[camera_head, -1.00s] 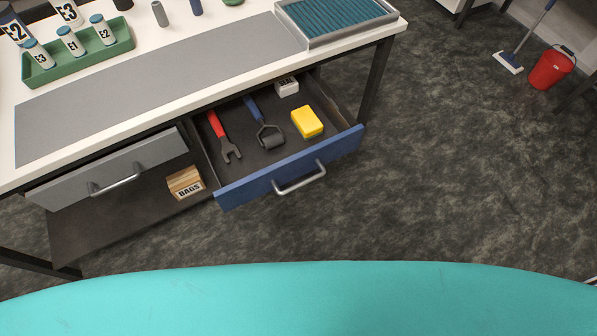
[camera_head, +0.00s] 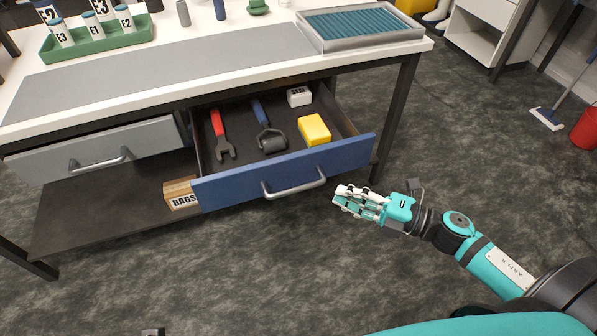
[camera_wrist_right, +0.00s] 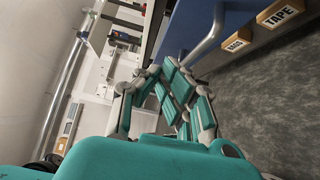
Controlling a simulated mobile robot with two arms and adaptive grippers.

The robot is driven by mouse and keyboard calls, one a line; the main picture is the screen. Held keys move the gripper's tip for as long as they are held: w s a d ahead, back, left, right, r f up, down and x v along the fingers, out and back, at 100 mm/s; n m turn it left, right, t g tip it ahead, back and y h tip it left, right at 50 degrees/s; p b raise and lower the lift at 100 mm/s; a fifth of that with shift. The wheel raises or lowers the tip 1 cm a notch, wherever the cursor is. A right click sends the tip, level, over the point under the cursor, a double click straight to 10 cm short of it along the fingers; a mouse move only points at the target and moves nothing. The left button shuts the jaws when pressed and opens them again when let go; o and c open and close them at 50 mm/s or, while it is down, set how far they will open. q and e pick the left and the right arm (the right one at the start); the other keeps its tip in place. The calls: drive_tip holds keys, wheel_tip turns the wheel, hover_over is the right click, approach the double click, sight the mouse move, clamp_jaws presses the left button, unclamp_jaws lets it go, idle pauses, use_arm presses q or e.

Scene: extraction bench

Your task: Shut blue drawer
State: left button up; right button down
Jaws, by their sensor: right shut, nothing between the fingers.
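The blue drawer (camera_head: 284,174) hangs open under the bench. Its front carries a grey bar handle (camera_head: 294,186). Inside lie a red-handled wrench (camera_head: 222,136), a blue-handled roller (camera_head: 266,130), a yellow block (camera_head: 314,129) and a small white labelled box (camera_head: 299,96). My right gripper (camera_head: 345,200) is shut and empty, just right of the handle and in front of the drawer's right end. In the right wrist view my gripper (camera_wrist_right: 165,75) is near the blue front and the handle (camera_wrist_right: 205,40). Touch cannot be told. My left gripper is not clearly visible; a small dark part shows at the bottom edge.
A closed-looking grey drawer (camera_head: 98,152) is to the left. A BAGS box (camera_head: 181,194) sits on the lower shelf (camera_head: 105,210). The bench top holds a green rack (camera_head: 97,40) and a grey tray (camera_head: 362,32). The floor in front is clear.

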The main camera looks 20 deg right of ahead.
sight(303, 167)
drive_tip(key=x, duration=0.3)
drive_tip(key=w+d+x, duration=0.1)
drive_tip(key=x, duration=0.6)
drive_tip(key=shift+w, duration=0.95)
use_arm(q)
drive_tip(key=shift+v, duration=1.05)
use_arm(e)
drive_tip(key=shift+w, duration=0.1)
use_arm(q)
drive_tip(key=shift+w, duration=0.15)
